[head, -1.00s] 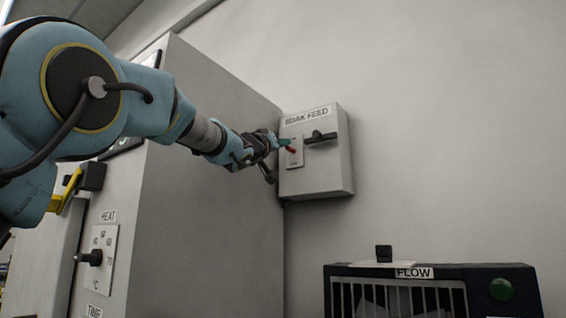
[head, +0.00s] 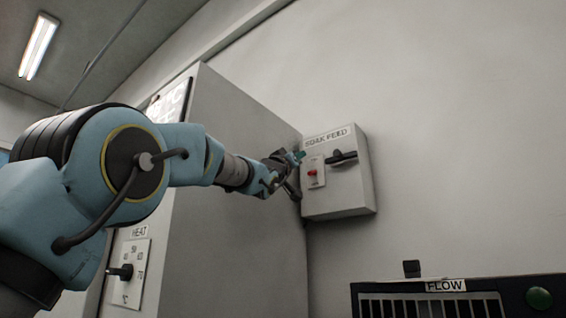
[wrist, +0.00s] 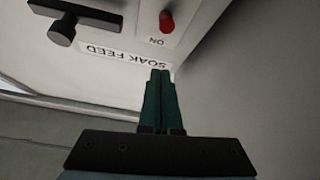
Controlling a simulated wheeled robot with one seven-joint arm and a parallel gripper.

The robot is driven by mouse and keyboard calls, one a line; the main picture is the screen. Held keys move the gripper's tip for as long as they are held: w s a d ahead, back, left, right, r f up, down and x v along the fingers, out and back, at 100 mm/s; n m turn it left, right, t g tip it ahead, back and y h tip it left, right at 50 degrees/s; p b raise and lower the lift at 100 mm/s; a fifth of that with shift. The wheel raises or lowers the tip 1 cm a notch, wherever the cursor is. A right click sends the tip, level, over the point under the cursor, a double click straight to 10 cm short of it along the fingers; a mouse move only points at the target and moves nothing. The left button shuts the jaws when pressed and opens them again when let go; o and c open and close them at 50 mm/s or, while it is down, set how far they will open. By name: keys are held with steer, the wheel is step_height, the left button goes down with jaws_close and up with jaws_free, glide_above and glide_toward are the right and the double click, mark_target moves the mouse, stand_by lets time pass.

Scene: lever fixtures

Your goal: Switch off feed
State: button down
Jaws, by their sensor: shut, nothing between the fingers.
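The grey SOAK FEED box (head: 340,195) is fixed to the wall beside a tall cabinet. On its front are a small red toggle (head: 312,173) on a pale plate and a black handle (head: 342,158) to its right. In the wrist view the box is upside down, with the red toggle (wrist: 166,22) beside the word ON and the black handle (wrist: 62,30) at upper left. My gripper (head: 299,156) is shut and empty, above and left of the red toggle, apart from it. Its green fingertips (wrist: 160,73) point at the box's label edge. I cannot tell the toggle's exact tilt.
The tall grey cabinet (head: 245,200) stands close to the left of the box, with a HEAT dial (head: 125,272) on its front. A dark FLOW unit (head: 450,300) with a green button (head: 539,298) is at lower right. The wall right of the box is clear.

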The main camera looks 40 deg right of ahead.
steer(key=b+v, duration=0.4)
steer(key=v, duration=0.5)
steer(key=shift+f, duration=0.6)
